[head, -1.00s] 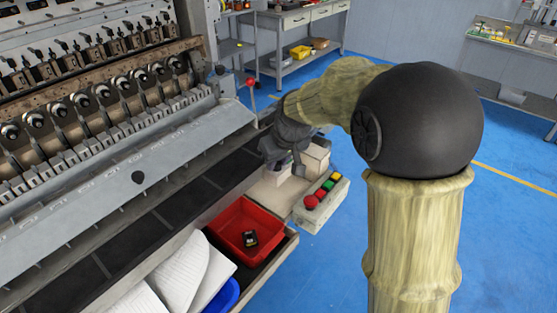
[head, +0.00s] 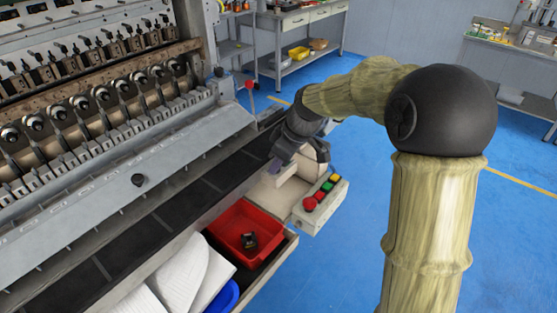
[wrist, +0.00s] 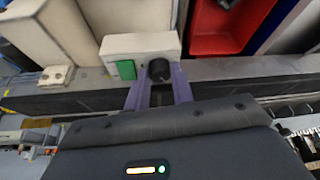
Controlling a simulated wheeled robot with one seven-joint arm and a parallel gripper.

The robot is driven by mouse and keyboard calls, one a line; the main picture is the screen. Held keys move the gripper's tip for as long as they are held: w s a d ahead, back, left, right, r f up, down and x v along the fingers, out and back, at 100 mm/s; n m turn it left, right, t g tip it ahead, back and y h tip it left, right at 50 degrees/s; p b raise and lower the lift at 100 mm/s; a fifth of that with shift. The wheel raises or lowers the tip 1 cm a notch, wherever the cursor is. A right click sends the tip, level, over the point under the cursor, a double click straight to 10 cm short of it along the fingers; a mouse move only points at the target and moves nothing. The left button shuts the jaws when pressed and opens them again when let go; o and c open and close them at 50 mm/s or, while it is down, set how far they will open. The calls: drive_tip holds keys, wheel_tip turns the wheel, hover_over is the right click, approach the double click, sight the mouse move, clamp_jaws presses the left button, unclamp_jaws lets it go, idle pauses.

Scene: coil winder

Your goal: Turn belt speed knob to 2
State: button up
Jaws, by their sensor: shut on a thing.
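The black belt speed knob (wrist: 159,70) sits on the front of a small cream box (wrist: 125,48) with a green button (wrist: 126,69) beside it, in the wrist view. My gripper (wrist: 159,82) has its purple fingers on either side of the knob and is shut on it. No dial marks or numbers can be read. In the head view my gripper (head: 278,168) is at the conveyor's edge, beside the cream box. The knob is hidden there.
A red tray (head: 268,215) holding a small dark object stands close by. A control box (head: 308,222) with red, yellow and green buttons stands to the right. The dark conveyor belt (head: 130,238) runs along the machine, and a blue bin (head: 226,296) is at the front.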

drive_tip(key=shift+w+n+g+p, duration=0.1)
drive_tip(key=shift+n+g+p, duration=0.3)
drive_tip(key=shift+n, duration=0.6)
drive_tip(key=o, duration=0.7)
drive_tip(key=v, duration=0.5)
drive_tip(key=p+v, duration=0.1)
drive_tip(key=v, duration=1.1)
drive_tip(key=shift+d+r+p, duration=0.1)
drive_tip(key=shift+d+p, duration=0.25)
drive_tip(key=shift+p, duration=0.05)
